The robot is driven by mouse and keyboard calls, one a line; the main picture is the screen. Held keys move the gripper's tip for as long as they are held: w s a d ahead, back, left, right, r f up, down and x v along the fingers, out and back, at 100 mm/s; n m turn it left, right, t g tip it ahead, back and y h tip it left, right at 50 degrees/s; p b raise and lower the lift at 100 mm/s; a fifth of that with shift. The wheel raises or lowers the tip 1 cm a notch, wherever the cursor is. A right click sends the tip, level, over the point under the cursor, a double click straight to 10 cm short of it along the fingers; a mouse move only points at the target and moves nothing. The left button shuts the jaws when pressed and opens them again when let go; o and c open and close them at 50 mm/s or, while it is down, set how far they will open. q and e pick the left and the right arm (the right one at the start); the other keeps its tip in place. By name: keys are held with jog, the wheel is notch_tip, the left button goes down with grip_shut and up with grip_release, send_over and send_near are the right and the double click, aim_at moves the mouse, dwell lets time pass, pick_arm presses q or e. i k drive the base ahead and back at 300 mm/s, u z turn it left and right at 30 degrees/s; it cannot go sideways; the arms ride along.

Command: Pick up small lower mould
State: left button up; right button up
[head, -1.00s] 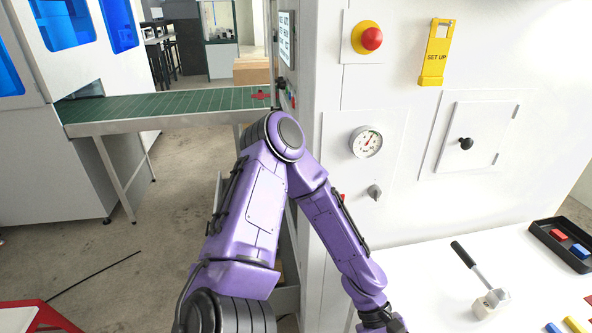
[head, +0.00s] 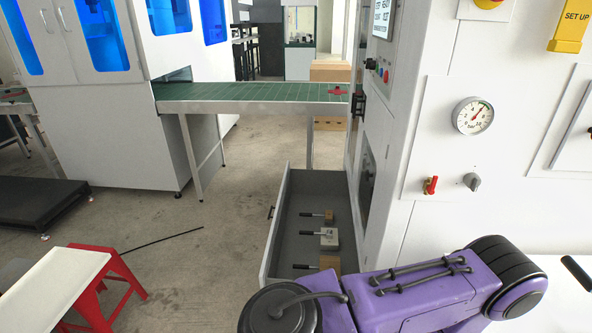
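An open drawer (head: 285,222) stands out at the foot of the white machine. In it lie three blocks with dark handles pointing left. The far one is a small tan block (head: 329,216), the middle one a light grey block (head: 329,241), the near one a larger tan block (head: 329,263). I cannot tell for sure which is the small lower mould. My purple arm crosses the lower right and hides the drawer's near end. Neither gripper is in view.
The white machine front (head: 440,185) with a gauge (head: 473,115) borders the drawer on the right. A green conveyor (head: 255,93) runs behind it. A red and white step stool (head: 60,285) stands at lower left. The floor left of the drawer is mostly clear.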

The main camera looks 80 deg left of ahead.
aim_at(328, 216)
jog(key=u, duration=0.85)
jog(key=k, duration=1.2)
jog(key=u, duration=1.6)
jog(key=i, duration=1.2)
jog(key=z, duration=0.35)
